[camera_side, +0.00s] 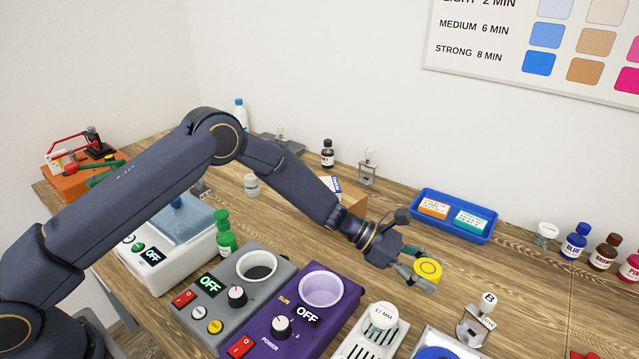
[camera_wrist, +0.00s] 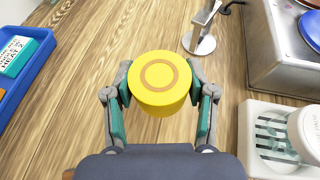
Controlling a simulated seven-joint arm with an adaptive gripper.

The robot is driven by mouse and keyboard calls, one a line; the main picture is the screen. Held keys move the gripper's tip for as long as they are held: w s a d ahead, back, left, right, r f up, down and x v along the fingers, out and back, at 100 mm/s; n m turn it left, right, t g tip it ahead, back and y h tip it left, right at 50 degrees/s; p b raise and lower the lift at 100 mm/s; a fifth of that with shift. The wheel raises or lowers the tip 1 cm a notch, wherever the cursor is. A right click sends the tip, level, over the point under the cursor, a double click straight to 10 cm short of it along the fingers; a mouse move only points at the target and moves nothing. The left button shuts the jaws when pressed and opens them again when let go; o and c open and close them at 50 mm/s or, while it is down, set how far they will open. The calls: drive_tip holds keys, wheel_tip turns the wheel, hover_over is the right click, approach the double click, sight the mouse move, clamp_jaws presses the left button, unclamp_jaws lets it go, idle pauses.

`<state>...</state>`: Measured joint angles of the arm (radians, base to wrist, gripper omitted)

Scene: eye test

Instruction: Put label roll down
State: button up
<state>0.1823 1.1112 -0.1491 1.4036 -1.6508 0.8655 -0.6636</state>
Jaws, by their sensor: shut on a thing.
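The label roll (camera_side: 429,268) is a yellow cylinder with a tan ring on its end face. My gripper (camera_side: 418,272) is shut on it, with one finger on each side. In the wrist view the roll (camera_wrist: 159,84) sits between the two teal-lined fingers of my gripper (camera_wrist: 160,92), and its ringed face is toward the camera. The wooden table (camera_side: 400,240) is below it. The roll appears to be above the wood, but I cannot tell how high.
A blue tray (camera_side: 453,216) with two labelled boxes lies behind the roll. A small metal stand (camera_side: 474,325) and a white rack (camera_side: 362,347) are in front. The purple device (camera_side: 290,325) is to the left. Bare wood lies between the tray and stand.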

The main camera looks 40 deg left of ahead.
drive_tip(key=shift+w+d+f, duration=0.1)
drive_tip(key=shift+w+f, duration=0.05)
drive_tip(key=shift+f, duration=1.55)
drive_tip(key=shift+f, duration=0.1)
drive_tip(key=o, duration=1.3)
